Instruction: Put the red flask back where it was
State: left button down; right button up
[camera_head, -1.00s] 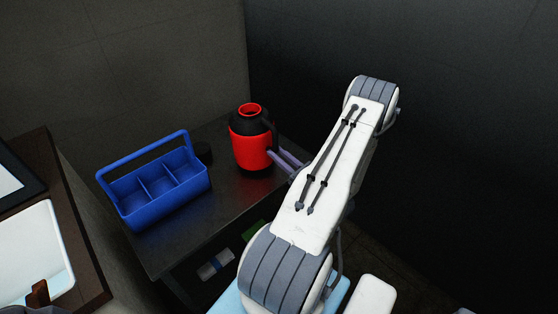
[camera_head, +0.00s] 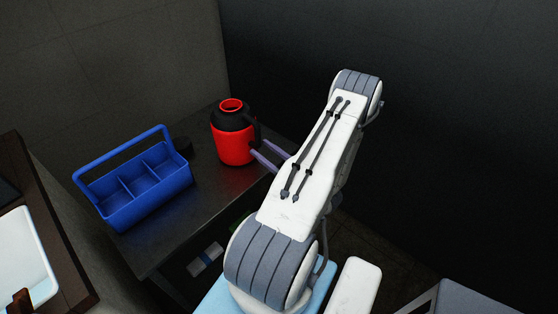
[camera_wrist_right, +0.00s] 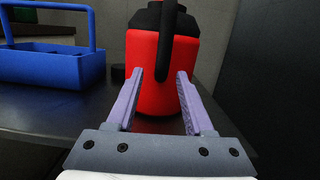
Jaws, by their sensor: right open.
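The red flask (camera_head: 234,148) has a black shoulder, a red rim and a black handle. It stands upright on the dark metal table (camera_head: 187,222), right of the blue caddy. In the right wrist view the flask (camera_wrist_right: 191,93) is straight ahead, its black handle facing me. My right gripper (camera_head: 259,151) is open at the flask's near side. In the wrist view its two purple fingers (camera_wrist_right: 158,84) stand apart, left and right of the handle's lower end, in front of the red body. I cannot tell whether they touch it. My left gripper is not in view.
A blue caddy (camera_head: 143,207) with several empty compartments stands left of the flask. A small dark round object (camera_head: 183,145) sits behind it. A wood-edged counter with a white basin (camera_head: 24,265) is at the left. Walls close off the back.

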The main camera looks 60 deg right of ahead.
jog(key=v, duration=1)
jog(key=shift+s, duration=0.3)
jog(key=shift+f, duration=0.1)
